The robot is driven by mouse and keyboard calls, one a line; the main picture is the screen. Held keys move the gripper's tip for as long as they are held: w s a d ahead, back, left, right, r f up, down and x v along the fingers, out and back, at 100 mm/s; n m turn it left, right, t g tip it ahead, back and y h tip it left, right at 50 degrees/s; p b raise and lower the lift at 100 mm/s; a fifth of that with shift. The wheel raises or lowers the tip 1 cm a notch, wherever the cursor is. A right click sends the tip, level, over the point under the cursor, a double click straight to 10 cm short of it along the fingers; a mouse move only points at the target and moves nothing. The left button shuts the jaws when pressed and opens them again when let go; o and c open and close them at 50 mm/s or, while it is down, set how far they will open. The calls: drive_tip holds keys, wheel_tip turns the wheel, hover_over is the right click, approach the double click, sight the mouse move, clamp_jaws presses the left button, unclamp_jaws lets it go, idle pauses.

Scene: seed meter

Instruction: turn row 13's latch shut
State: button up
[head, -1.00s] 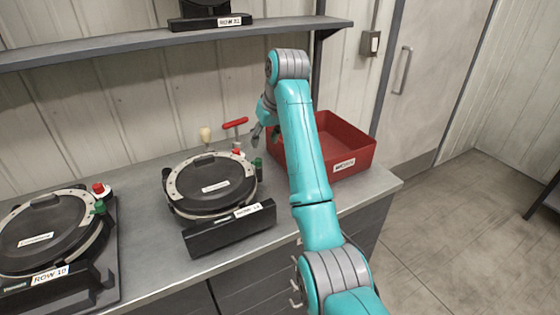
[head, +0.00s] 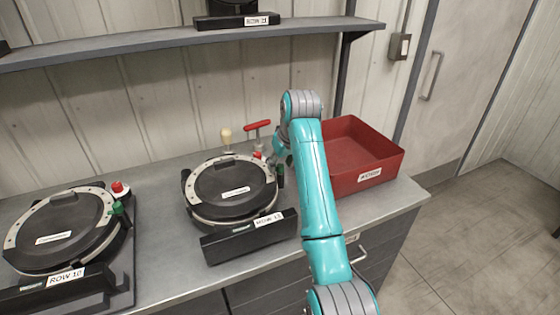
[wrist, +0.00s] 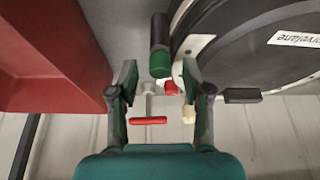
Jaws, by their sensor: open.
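The row 13 meter (head: 225,188) is a round black unit with a pale rim, behind a dark block with the ROW 13 label (head: 268,219). At its right edge are a dark handle with a green end (head: 280,176), which looks like the latch, and a red knob (head: 258,147). In the wrist view the handle (wrist: 160,36) points at the space between my fingertips, with the red knob (wrist: 171,89) beyond. My gripper (wrist: 158,80) is open and empty. In the head view my gripper (head: 281,156) is just beside the handle; contact cannot be told.
A red bin (head: 362,150) stands right of my arm, close to the gripper's left in the wrist view. A red T-handle (head: 257,126) and a cream knob (head: 226,134) stand behind the meter. The row 10 meter (head: 58,228) is at left. A shelf (head: 150,42) runs above.

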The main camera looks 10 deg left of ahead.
drive_tip(key=shift+f, duration=0.1)
clamp_jaws()
idle(0.4)
drive_tip(key=n+g, duration=0.1)
drive_tip(key=n, duration=0.2)
drive_tip(key=n+y, duration=0.1)
drive_tip(key=n, duration=0.1)
drive_tip(key=shift+w+n+g, duration=0.15)
drive_tip(key=shift+n+g, duration=0.25)
drive_tip(key=n+g, duration=0.1)
drive_tip(key=n, duration=0.2)
drive_tip(key=n+g, duration=0.1)
drive_tip(key=n, duration=0.1)
drive_tip(key=shift+w+d+n+y, duration=0.1)
drive_tip(key=shift+n+y, duration=0.2)
drive_tip(key=shift+n, duration=0.1)
unclamp_jaws()
